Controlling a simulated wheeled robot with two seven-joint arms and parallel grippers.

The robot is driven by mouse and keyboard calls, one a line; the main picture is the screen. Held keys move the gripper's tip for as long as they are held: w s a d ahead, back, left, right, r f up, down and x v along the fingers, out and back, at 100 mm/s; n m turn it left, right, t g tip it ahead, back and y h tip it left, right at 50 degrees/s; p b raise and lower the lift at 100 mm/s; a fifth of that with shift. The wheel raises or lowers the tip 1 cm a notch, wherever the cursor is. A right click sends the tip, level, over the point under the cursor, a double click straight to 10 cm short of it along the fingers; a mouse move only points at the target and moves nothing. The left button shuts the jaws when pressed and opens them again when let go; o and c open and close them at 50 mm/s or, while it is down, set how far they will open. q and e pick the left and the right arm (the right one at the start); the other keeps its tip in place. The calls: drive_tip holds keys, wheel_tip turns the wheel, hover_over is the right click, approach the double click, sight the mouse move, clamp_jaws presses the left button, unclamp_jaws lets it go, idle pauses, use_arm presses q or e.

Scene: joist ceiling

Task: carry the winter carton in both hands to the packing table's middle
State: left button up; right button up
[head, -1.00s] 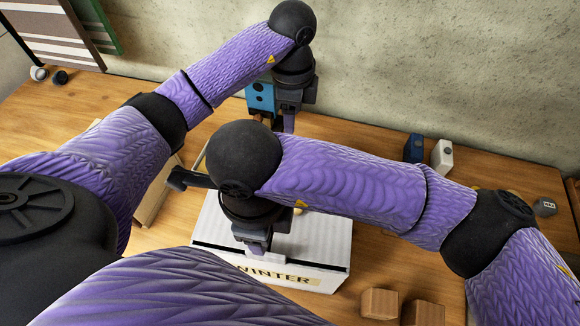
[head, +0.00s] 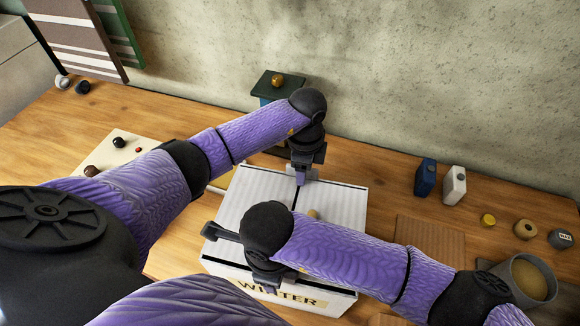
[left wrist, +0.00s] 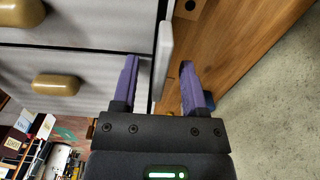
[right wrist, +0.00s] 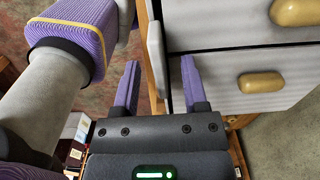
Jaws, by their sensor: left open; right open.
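The winter carton (head: 335,205) is a white box with a dark seam across its top and a WINTER label on its near side. It rests on the wooden table (head: 390,170). My left gripper (head: 300,180) is open at the carton's far part; in the left wrist view its fingers (left wrist: 158,78) stand on either side of a thin pale plate at the carton's edge. My right gripper (head: 268,285) is low at the near side, largely hidden by its wrist. In the right wrist view its open fingers (right wrist: 160,75) point at a similar pale plate.
A blue bottle (head: 425,178) and a white bottle (head: 454,186) stand to the right. A brown sheet (head: 430,240), a yellow disc (head: 488,220), a wooden ring (head: 525,229) and a grey cup (head: 528,278) lie beyond. A dark green-topped box (head: 277,84) stands behind, near the wall.

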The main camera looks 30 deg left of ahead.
use_arm(q)
clamp_jaws()
use_arm(e)
clamp_jaws()
idle(1.2)
